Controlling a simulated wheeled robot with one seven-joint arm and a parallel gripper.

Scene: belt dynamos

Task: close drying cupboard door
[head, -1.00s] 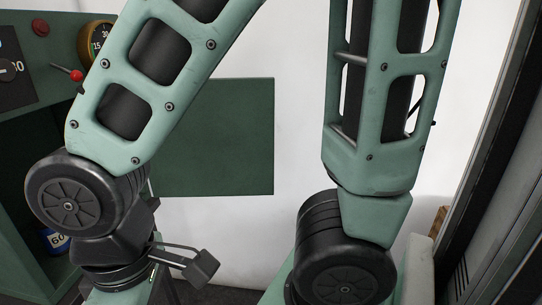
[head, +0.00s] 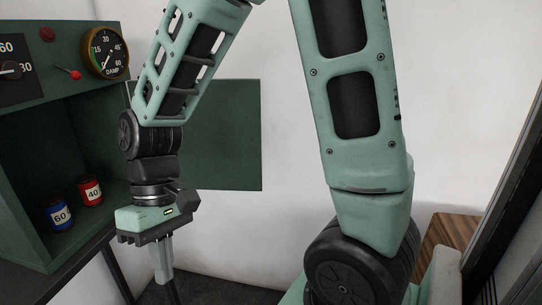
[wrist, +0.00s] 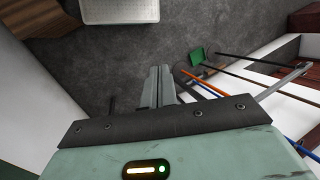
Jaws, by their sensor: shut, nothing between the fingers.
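The green drying cupboard (head: 22,107) stands at the left in the head view, its front open and a blue jar (head: 60,214) and a red jar (head: 90,192) inside. Its door (head: 222,135) appears as a flat dark green panel swung wide open to the right of the cupboard. My arm crosses in front of part of it. My gripper (head: 170,290) points down, below the door's lower edge and right of the cupboard opening, apart from the door in the picture. In the wrist view my gripper (wrist: 158,70) has its fingers together and empty, above the grey floor.
A gauge (head: 106,52) and a red-knobbed lever (head: 76,74) are on the cupboard's upper panel. A wooden surface (head: 448,232) is at the right. The wrist view shows a pale tray (wrist: 120,10), coloured rods (wrist: 205,82) and a small green object (wrist: 197,57).

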